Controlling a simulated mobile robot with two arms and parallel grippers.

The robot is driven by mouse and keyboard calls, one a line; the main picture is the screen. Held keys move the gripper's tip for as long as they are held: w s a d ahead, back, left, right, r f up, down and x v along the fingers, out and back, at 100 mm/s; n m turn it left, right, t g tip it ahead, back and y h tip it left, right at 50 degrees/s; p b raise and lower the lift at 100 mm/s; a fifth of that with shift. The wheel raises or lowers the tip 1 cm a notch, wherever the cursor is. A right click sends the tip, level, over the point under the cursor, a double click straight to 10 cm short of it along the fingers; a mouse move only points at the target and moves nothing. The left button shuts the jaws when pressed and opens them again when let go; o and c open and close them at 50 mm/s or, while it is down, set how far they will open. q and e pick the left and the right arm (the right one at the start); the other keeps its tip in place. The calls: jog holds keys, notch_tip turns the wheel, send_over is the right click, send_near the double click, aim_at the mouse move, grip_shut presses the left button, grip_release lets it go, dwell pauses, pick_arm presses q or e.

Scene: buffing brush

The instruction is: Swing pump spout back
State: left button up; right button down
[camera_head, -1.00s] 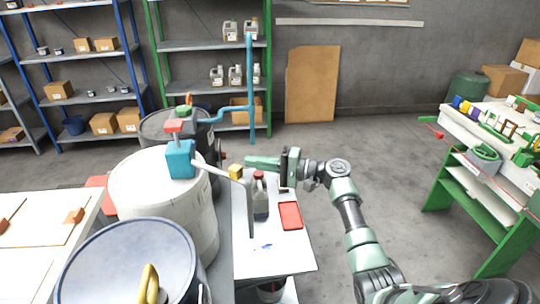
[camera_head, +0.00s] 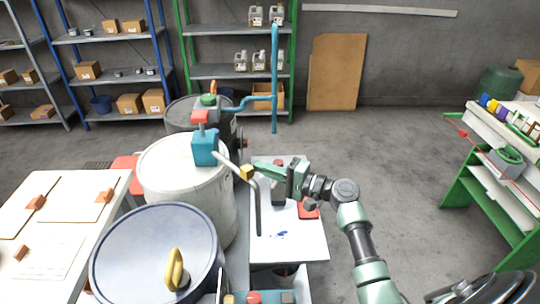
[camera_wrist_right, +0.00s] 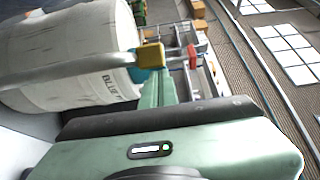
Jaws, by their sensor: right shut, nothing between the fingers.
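The teal pump head (camera_head: 205,148) stands on the white drum (camera_head: 190,195). Its grey spout runs right and toward me, then bends down as a dark tube (camera_head: 258,210) over the white bench top (camera_head: 290,250). A yellow block (camera_head: 247,173) sits at the spout's bend. My right gripper (camera_head: 258,168) is shut with nothing between its fingers. Its fingertips are at the block's far right side and seem to touch it. In the wrist view the yellow block (camera_wrist_right: 150,55) is right at the tips of the green fingers (camera_wrist_right: 153,85). My left gripper is out of view.
A grey jug (camera_head: 266,188) stands behind the spout, partly hidden by my gripper. A red tray (camera_head: 309,211) lies to its right. A blue-lidded drum (camera_head: 155,262) is in front. A blue pipe (camera_head: 275,80) rises behind.

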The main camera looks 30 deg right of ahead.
jog(key=shift+s+a+f, duration=0.2)
jog(key=shift+s+a, duration=0.15)
jog(key=shift+a, duration=0.3)
jog(key=shift+a, duration=0.1)
